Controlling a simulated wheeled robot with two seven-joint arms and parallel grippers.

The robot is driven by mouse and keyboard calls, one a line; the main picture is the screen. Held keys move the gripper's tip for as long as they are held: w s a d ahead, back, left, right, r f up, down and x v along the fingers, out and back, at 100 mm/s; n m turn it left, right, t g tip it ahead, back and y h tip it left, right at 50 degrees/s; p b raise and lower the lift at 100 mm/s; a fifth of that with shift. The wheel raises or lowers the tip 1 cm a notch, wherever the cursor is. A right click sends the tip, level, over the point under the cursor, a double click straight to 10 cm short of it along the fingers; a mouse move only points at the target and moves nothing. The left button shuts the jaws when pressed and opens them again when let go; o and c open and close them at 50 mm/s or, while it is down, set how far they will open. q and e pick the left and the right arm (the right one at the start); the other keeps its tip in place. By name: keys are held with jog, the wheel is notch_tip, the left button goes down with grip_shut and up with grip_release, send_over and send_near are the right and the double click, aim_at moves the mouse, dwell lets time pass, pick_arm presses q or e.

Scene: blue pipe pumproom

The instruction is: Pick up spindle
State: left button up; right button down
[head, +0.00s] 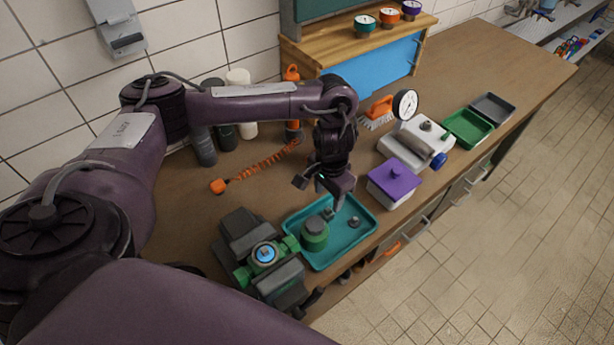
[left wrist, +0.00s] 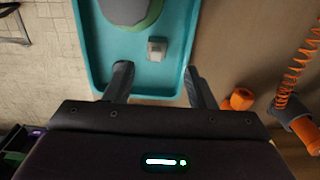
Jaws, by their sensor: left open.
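My left gripper (head: 324,188) is open and empty, pointing down above the back edge of the teal tray (head: 347,251). In the left wrist view its two fingers (left wrist: 157,76) are apart over the tray's end (left wrist: 97,60). A small grey piece (left wrist: 156,48) lies in the tray just ahead of the gap between them. The head view shows a small grey piece (head: 327,213) beside a green round part (head: 314,236), and another dark grey piece (head: 354,222) to its right. I cannot tell for certain which is the spindle. My right gripper is not in view.
A green valve body (head: 264,254) held between grey blocks stands left of the tray. A purple-lidded box (head: 393,178) stands right of it. An orange coiled cord (head: 260,168) and bottles lie toward the wall. Green (head: 468,128) and grey trays are farther right.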

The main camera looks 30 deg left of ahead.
aim_at(329, 208)
pick_arm(q)
jog(key=f, duration=0.2)
jog(key=d+f+b, duration=0.1)
jog(key=f, duration=0.1)
jog(key=shift+w+d+f, duration=0.2)
jog(key=shift+f, duration=0.05)
jog(key=shift+s+a+f, duration=0.1)
jog(key=shift+a+f, duration=0.15)
jog(key=shift+f, duration=0.25)
jog(key=shift+s+a+f, duration=0.1)
jog(key=shift+a+f, duration=0.1)
jog(key=shift+f, duration=0.65)
jog(key=shift+w+d, duration=0.1)
jog(key=shift+d, duration=0.05)
jog(key=c, duration=0.9)
jog(key=shift+c, duration=0.3)
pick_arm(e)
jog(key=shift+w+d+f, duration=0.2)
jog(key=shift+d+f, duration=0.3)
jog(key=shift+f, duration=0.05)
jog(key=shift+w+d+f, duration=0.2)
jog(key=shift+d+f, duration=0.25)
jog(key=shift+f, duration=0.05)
